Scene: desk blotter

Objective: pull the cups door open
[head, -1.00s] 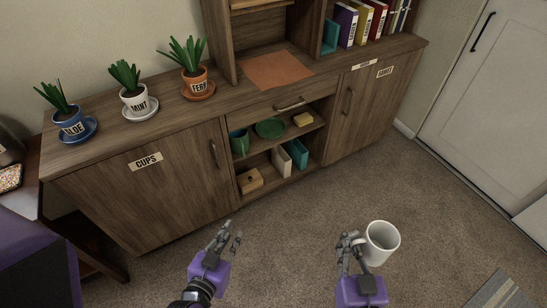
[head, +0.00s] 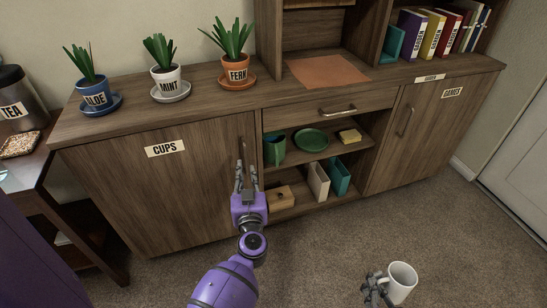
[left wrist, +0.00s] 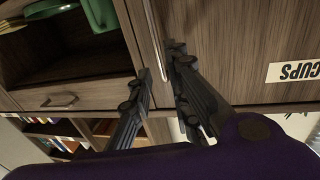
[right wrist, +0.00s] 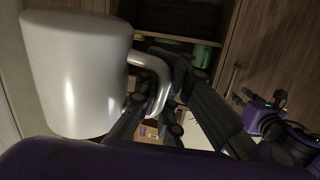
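The cups door (head: 150,195) is a brown wooden panel with a white CUPS label (head: 165,149); it is shut flush with the cabinet. Its upright handle (head: 243,148) is near the right edge. My left gripper (head: 246,172) is at the lower part of this handle. In the left wrist view the fingers (left wrist: 160,62) stand apart near the door edge, beside the CUPS label; they partly hide the handle, and I see no firm grip. My right gripper (head: 374,281) is shut on the handle of a white mug (head: 402,282), which also shows in the right wrist view (right wrist: 72,75).
Potted plants labelled ALOE (head: 94,99), MINT (head: 167,86) and FERN (head: 238,74) stand on the cabinet top. Right of the door are open shelves with a green plate (head: 311,139) and a wooden box (head: 280,198). The carpet (head: 310,265) in front is clear.

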